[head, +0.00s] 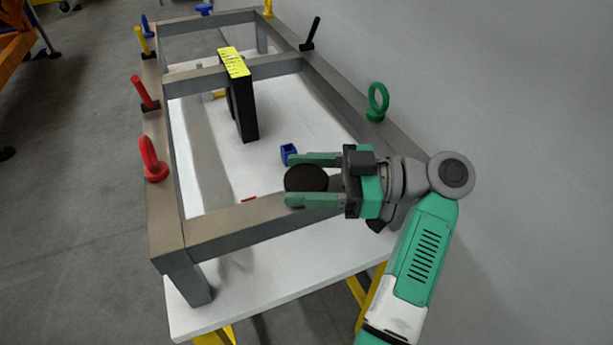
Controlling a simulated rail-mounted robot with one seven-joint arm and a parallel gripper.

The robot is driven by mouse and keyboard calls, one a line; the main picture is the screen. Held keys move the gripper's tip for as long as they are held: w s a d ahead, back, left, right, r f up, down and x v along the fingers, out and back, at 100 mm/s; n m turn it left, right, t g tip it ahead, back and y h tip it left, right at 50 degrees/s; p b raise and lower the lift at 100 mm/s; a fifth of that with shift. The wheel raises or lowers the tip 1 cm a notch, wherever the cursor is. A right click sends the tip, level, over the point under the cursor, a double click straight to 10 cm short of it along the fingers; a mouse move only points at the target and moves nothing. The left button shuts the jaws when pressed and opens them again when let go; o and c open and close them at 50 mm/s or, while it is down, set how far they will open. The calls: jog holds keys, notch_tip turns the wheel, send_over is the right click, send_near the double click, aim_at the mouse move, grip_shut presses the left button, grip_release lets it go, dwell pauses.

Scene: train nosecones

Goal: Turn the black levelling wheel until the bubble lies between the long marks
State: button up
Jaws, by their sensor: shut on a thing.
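The black levelling wheel (306,179) is a dark round disc near the front right of the grey frame. My gripper (312,179) reaches in from the right, with one green finger on the far side of the wheel and one on the near side. It is shut on the wheel. A yellow level with dark marks (234,62) sits on top of a black upright block (245,110) at the frame's middle crossbar. The bubble is too small to make out, so I cannot tell where it lies against the long marks.
The grey metal frame (225,227) stands on a white table (205,318). A green ring (378,101) and a black handle (311,34) stand on its right rail. A blue piece (288,154) lies near my far finger.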

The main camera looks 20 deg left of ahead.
jog(key=shift+f, duration=0.15)
jog(key=o, duration=1)
jog(key=shift+c, duration=0.2)
jog(key=p+v, duration=0.1)
jog(key=v, duration=0.7)
jog(key=shift+a, duration=0.15)
